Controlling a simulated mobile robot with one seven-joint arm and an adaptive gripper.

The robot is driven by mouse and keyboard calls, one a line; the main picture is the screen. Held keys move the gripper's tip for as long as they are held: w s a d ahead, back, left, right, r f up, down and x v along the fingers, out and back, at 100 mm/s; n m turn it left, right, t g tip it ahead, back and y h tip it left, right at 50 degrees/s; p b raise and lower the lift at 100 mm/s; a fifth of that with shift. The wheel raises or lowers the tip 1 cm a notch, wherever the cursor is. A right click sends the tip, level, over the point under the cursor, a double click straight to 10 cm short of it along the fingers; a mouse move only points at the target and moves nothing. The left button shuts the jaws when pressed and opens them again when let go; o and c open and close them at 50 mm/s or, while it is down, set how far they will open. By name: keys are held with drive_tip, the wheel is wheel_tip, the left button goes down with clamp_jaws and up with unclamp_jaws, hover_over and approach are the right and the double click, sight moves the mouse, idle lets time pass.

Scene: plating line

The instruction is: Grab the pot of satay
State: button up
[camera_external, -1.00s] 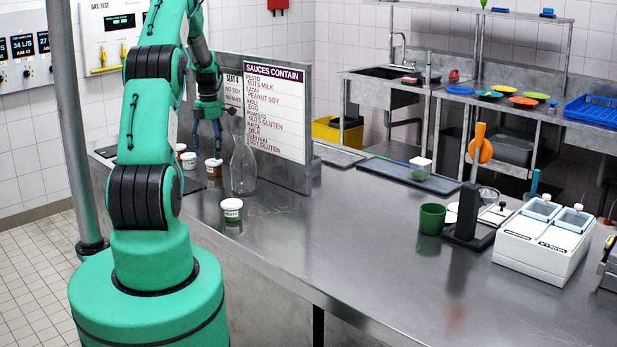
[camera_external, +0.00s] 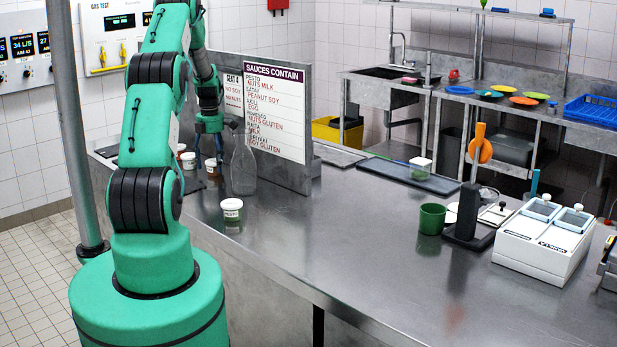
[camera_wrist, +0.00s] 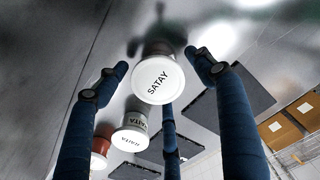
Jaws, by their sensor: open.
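The satay pot (camera_wrist: 158,80) has a white lid marked SATAY and a brownish body. In the wrist view it sits between the spread blue fingers of my gripper (camera_wrist: 160,74). The fingers stand apart from the lid, with a visible gap on the left and the right. In the external view the satay pot (camera_external: 211,166) stands on the steel counter near the sign, partly hidden by my gripper (camera_external: 209,158), which is low over it. My gripper is open and empty.
A raita pot (camera_wrist: 130,138) and a reddish pot (camera_wrist: 101,146) stand close by. A clear bottle (camera_external: 243,168) stands just right of my gripper, in front of the sauce sign (camera_external: 276,110). A pesto pot (camera_external: 232,210) sits nearer the counter's front edge.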

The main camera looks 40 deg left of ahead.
sight(213, 161)
drive_tip(key=c, duration=1.1)
drive_tip(key=shift+r, duration=0.85)
wheel_tip(213, 161, up, 2)
drive_tip(key=shift+r+p, duration=0.1)
drive_tip(key=shift+p, duration=0.2)
drive_tip(key=s+d, duration=0.7)
drive_tip(key=s+d+r, duration=0.1)
drive_tip(key=s+d, duration=0.3)
drive_tip(key=shift+s+d+p, duration=0.1)
drive_tip(key=shift+s+p, duration=0.1)
drive_tip(key=shift+p, duration=0.2)
drive_tip(key=shift+c, duration=0.3)
drive_tip(key=shift+r, duration=0.1)
